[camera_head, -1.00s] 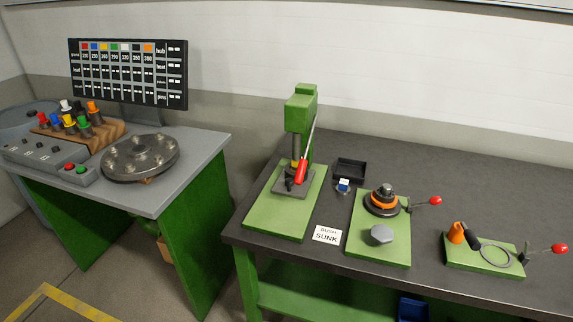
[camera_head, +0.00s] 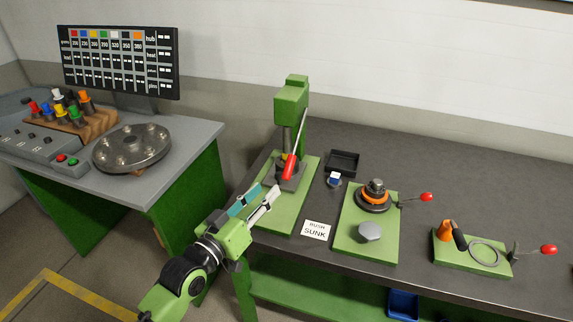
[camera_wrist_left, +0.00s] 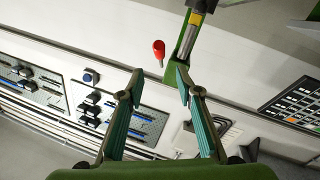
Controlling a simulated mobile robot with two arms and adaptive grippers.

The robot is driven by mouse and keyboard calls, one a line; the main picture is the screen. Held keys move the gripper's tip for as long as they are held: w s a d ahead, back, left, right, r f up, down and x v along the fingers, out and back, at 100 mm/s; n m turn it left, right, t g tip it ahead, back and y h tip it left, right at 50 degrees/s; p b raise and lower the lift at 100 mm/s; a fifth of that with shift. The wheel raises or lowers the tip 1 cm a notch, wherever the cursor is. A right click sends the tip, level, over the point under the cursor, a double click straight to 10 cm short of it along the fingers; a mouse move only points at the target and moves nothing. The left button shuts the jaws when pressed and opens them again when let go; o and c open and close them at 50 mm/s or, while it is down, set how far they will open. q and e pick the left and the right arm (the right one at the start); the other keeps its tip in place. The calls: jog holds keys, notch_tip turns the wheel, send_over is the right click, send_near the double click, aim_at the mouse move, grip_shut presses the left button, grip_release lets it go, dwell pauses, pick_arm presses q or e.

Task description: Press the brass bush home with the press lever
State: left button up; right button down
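The green press (camera_head: 291,104) stands on the bench on a green base plate (camera_head: 285,212). Its lever hangs down in front, with a grey rod and a red handle (camera_head: 290,167). A small yellow part (camera_head: 285,157) shows low at the press ram, partly hidden; I cannot tell if it is the brass bush. My left gripper (camera_head: 268,188) is open and empty, just in front of and left of the red handle. In the left wrist view the red handle (camera_wrist_left: 158,50) appears beyond the open fingertips (camera_wrist_left: 158,78), apart from them. My right gripper is not in view.
A "BUSH SUNK" card (camera_head: 317,230) lies right of the press plate. A black tray (camera_head: 343,162), a fixture with an orange ring (camera_head: 373,195) and another red-knobbed fixture (camera_head: 472,252) stand further right. A grey table (camera_head: 190,145) stands left across a gap.

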aim_at(286, 170)
pick_arm(q)
jog(key=p+x, duration=0.1)
jog(key=x, duration=1.1)
jog(key=shift+w+d, duration=0.25)
jog(key=shift+w, duration=0.05)
grip_shut()
